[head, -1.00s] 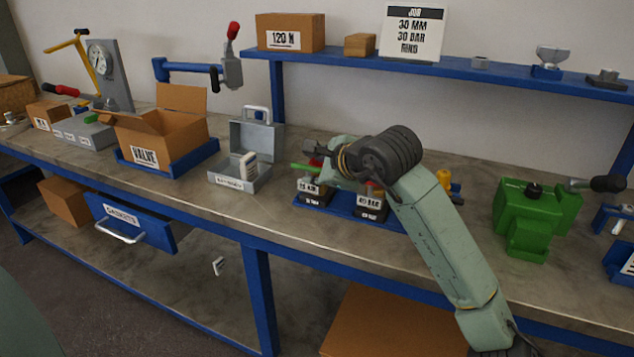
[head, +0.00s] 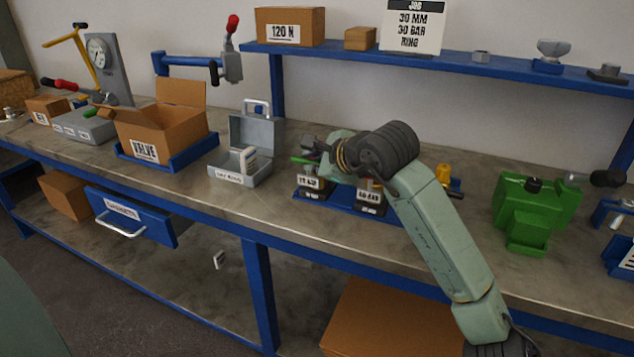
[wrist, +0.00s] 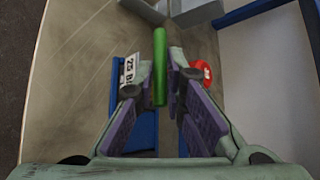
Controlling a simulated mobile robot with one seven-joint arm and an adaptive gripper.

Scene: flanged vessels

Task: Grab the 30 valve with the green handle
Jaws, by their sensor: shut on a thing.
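A valve with a green handle (head: 301,160) stands on the blue tray on the bench, beside a second valve (head: 370,198). Its front label is too small to read surely in the head view. In the wrist view the green handle (wrist: 160,68) runs lengthwise between my fingers. My gripper (wrist: 167,75) is shut on this handle. In the head view my gripper (head: 318,150) is at the valve, partly covering its top. A label reading "25 B", cut off, is left of the handle in the wrist view. A red round part (wrist: 202,70) is just right of the fingers.
An open grey metal case (head: 242,168) is left of the valves, with an open "VALVE" carton (head: 160,135) farther left. A green machine (head: 530,210) stands to the right. A shelf sign (head: 413,27) reads "30 MM 30 BAR RING". Bare bench lies before the grey case.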

